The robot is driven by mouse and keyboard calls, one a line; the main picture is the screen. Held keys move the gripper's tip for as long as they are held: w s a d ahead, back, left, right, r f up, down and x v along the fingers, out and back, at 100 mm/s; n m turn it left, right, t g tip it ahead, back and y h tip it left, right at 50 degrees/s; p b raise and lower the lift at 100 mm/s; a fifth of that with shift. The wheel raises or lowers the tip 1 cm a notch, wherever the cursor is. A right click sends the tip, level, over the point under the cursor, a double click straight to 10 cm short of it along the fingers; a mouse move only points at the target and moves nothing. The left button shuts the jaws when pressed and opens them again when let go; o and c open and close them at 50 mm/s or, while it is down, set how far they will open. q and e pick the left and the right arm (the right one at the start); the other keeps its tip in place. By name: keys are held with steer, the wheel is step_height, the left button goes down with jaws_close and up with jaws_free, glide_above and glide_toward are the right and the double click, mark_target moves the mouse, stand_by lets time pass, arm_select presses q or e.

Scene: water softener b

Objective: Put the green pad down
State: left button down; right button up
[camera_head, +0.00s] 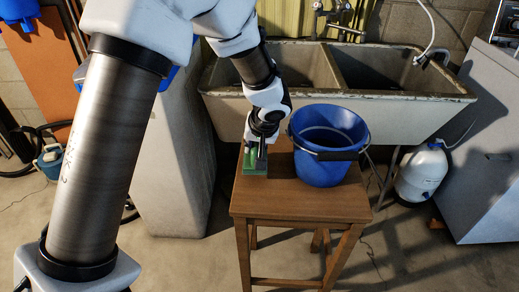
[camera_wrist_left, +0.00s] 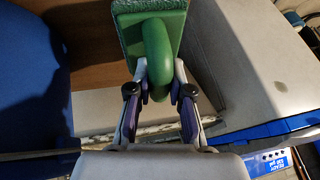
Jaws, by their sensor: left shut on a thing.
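The green pad (camera_head: 254,168) has a rounded green handle and shows at the left back part of the wooden stool's top (camera_head: 300,202). My left gripper (camera_head: 259,148) is shut on the pad's handle from above. In the left wrist view, the fingers (camera_wrist_left: 160,78) close on both sides of the handle of the green pad (camera_wrist_left: 126,24), with its flat base beyond. I cannot tell whether the pad touches the stool top or hangs just above it. My right gripper is not in view.
A blue bucket (camera_head: 325,165) stands on the stool, right of the pad. A double stone sink (camera_head: 340,105) is behind, and a pale tall cabinet (camera_head: 170,165) is to the left. The stool's front is clear. A white tank (camera_head: 421,175) stands on the floor at right.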

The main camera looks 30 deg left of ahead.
arm_select(q)
step_height(320, 180, down, 3)
steer(key=shift+f+b, duration=0.1)
steer(key=shift+b, duration=0.25)
steer(key=shift+w+f, duration=0.1)
steer(key=shift+f, duration=0.1)
steer(key=shift+f+b, duration=0.1)
steer(key=shift+b, duration=0.2)
steer(key=c, duration=1.1)
jaws_free()
steer(key=shift+o, duration=0.2)
steer(key=shift+r+p, duration=0.4)
steer(key=shift+p, duration=0.2)
steer(key=p+v, duration=0.2)
steer(key=v, duration=0.9)
steer(key=shift+d+r, duration=0.2)
steer(key=shift+r, duration=0.1)
